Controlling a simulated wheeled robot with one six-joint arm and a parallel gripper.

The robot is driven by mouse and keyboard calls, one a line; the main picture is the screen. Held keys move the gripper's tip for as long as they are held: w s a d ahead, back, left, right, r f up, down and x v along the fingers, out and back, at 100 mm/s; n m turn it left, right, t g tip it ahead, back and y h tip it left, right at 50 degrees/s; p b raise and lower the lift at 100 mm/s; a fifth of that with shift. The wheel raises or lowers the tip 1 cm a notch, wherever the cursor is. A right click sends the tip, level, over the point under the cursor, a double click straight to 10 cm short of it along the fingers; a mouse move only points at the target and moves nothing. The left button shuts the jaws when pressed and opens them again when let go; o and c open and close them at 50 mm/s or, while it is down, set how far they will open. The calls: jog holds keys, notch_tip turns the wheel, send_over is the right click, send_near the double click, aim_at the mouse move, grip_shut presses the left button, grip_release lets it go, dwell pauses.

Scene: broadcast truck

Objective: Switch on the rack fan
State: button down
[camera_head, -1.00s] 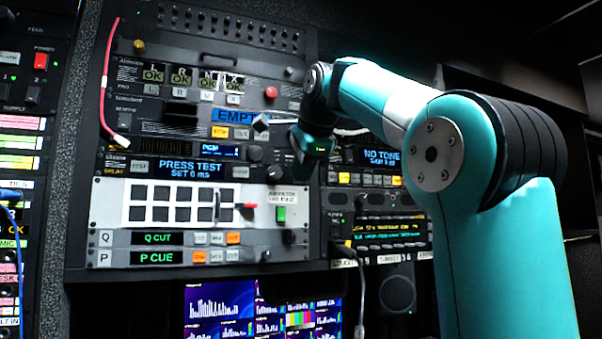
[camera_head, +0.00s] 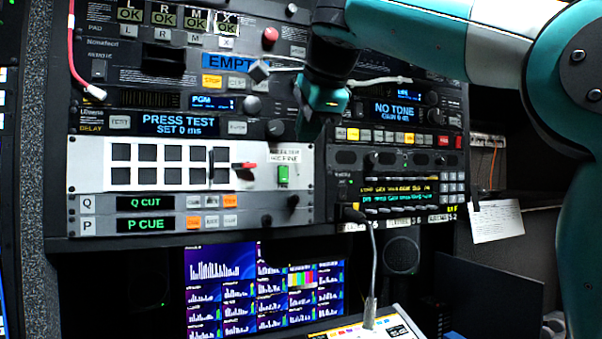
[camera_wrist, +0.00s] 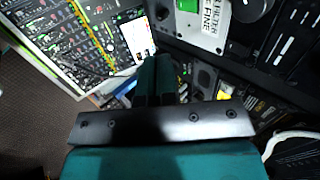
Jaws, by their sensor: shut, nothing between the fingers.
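No control that I can read as a rack fan switch shows. In the wrist view, a green switch (camera_wrist: 188,5) shows at the top edge beside a white label, partly readable as "FINE". My gripper (camera_head: 308,128) hangs in front of the rack, up and right of the green switch, with its teal fingers down. In the wrist view its fingers (camera_wrist: 154,65) are together and empty.
A grey cable (camera_head: 371,255) hangs from the right rack unit to a sloping desk panel (camera_head: 375,328). A red cable (camera_head: 78,60) hangs at upper left. Knobs, including a black one (camera_head: 275,128), stick out near my gripper. Monitors (camera_head: 265,285) stand below the rack.

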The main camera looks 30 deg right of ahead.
aim_at(284, 174)
jog(key=x, duration=0.4)
jog(key=w+r+x, duration=0.1)
jog(key=x, duration=0.7)
jog(key=shift+w+d+r+b, duration=0.2)
jog(key=shift+w+d+b, duration=0.1)
jog(key=shift+b, duration=0.1)
jog(key=shift+w+f, duration=0.2)
jog(key=shift+w, duration=0.3)
jog(key=shift+f, duration=0.1)
